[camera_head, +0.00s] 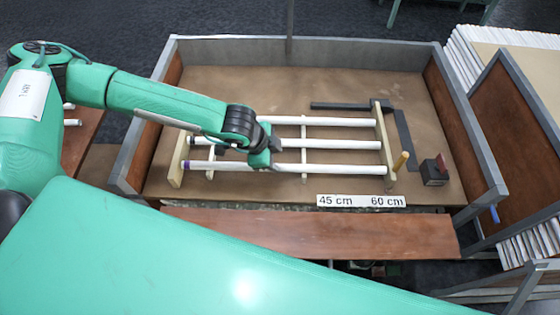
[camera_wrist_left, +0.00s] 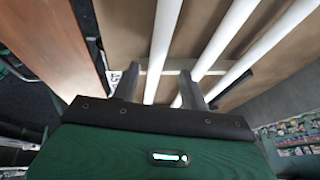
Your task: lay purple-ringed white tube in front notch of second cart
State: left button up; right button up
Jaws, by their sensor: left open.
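The white tube with a purple ring (camera_head: 340,169) lies lengthwise at the front of a wooden rack (camera_head: 381,135) in a grey-framed cart (camera_head: 320,50). Its purple ring is at the left end. My left gripper (camera_head: 265,162) is open over the middle-left part of this tube. In the left wrist view my left gripper (camera_wrist_left: 160,85) has its fingers apart, with the nearest white tube (camera_wrist_left: 164,40) running between them. Contact cannot be told, and no ring shows there. My right gripper is not in view.
Two more white tubes, a middle one (camera_head: 335,143) and a back one (camera_head: 335,121), lie parallel behind. A length label (camera_head: 360,200) is at the front.

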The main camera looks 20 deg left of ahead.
pick_arm(q)
jog(key=v, duration=0.7)
jog(key=shift+s+r, duration=0.15)
jog(key=shift+r, duration=0.2)
jog(key=shift+a, duration=0.15)
dwell(0.5)
